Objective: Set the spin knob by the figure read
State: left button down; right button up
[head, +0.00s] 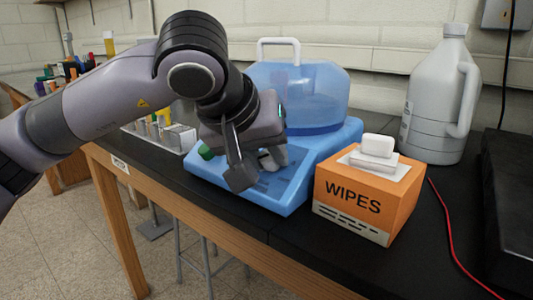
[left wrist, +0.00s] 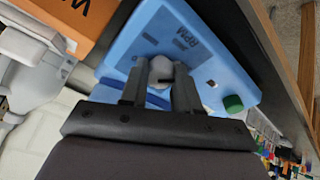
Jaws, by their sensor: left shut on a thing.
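The blue spin machine (head: 318,158) stands on the black bench with a clear blue domed lid (head: 300,95) that has a white handle. Its sloped front panel shows in the left wrist view (left wrist: 215,60), with the letters RPM (left wrist: 184,32), dark markings too small to read and a green round button (left wrist: 233,103). The grey spin knob (left wrist: 161,68) sits on this panel between the fingers of my left gripper (left wrist: 160,82), which is shut on it. In the head view my left gripper (head: 257,168) covers part of the panel. My right gripper is out of view.
An orange wipes box (head: 368,200) stands close to the right of the machine. A large grey jug (head: 437,100) is behind it. A metal rack (head: 165,135) is at the left, and a red cable (head: 450,240) runs along the right. The front bench edge is near.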

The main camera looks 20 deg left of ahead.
pick_arm(q)
jog(key=shift+m+h, duration=0.3)
jog(key=shift+m, duration=1)
jog(key=c, duration=0.8)
grip_release()
jog(key=shift+s+a+r, duration=0.1)
jog(key=shift+s+r, duration=0.15)
jog(key=shift+r, duration=0.1)
jog(key=v, duration=0.6)
jog(key=shift+s+p, duration=0.2)
jog(key=shift+p, duration=0.2)
